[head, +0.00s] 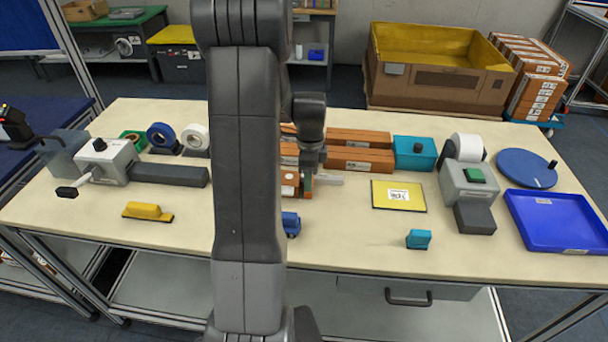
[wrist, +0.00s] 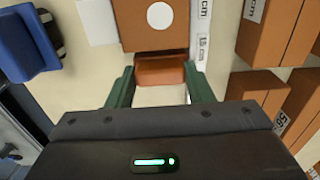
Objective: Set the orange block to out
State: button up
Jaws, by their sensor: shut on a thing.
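My gripper (wrist: 160,82) points down at the table, its two green fingers on either side of a small orange-brown block (wrist: 160,70). The fingers are shut on this block. Just ahead of it in the wrist view is a larger orange-brown box (wrist: 150,38) with a round white label. In the head view my gripper (head: 308,184) is low over the middle of the table, beside that box (head: 290,182). The held block is mostly hidden by the fingers in the head view. I cannot read any "out" mark.
Long orange-brown boxes (head: 360,160) lie behind my gripper. A blue object (head: 291,222) stands in front. A yellow panel (head: 398,195), a teal box (head: 415,153) and a blue tray (head: 560,222) are to the right. My arm hides part of the table.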

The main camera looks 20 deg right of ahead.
jog(key=s+d, duration=0.1)
jog(key=d, duration=0.1)
jog(key=s+d, duration=0.1)
jog(key=d, duration=0.1)
jog(key=s+d, duration=0.1)
jog(key=d, duration=0.1)
jog(key=shift+d, duration=0.15)
jog(key=o, duration=1.4)
jog(key=shift+s+d, duration=0.1)
jog(key=shift+d, duration=0.1)
jog(key=shift+a, duration=0.1)
jog(key=shift+r, duration=0.1)
